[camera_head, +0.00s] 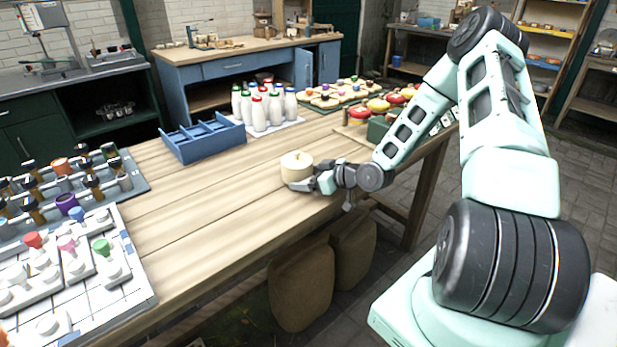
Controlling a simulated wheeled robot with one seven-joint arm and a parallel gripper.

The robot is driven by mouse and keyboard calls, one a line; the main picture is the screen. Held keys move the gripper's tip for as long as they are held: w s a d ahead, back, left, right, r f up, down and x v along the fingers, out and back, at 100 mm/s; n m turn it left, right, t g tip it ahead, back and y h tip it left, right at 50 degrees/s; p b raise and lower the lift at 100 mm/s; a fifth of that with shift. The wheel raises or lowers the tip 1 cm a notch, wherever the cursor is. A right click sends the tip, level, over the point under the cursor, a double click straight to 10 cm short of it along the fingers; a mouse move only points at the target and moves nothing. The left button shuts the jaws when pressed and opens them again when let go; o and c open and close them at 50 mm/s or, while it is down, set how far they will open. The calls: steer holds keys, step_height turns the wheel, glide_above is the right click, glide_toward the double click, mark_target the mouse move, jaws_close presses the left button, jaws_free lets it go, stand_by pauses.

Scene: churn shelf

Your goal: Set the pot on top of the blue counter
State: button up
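A small cream round pot (296,163) with a lid and a knob stands upright on the near wooden table (220,195), close to its right edge. My gripper (308,184) reaches in from the right, low at the pot's front right side. Its fingers are at or against the pot, but I cannot tell whether they are closed on it. The blue counter (231,69) with a wooden top stands behind the table, at the back. Its top carries several small items and has some bare wood between them.
A blue divided crate (203,139) and several white bottles (260,112) stand behind the pot. Trays of food lie at the table's far right end. Trays of pegs and knobs (75,265) fill the left. The table's middle is clear. Sacks (302,284) stand below its edge.

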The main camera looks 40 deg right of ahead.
steer(key=shift+o, duration=1)
steer(key=shift+r, duration=0.1)
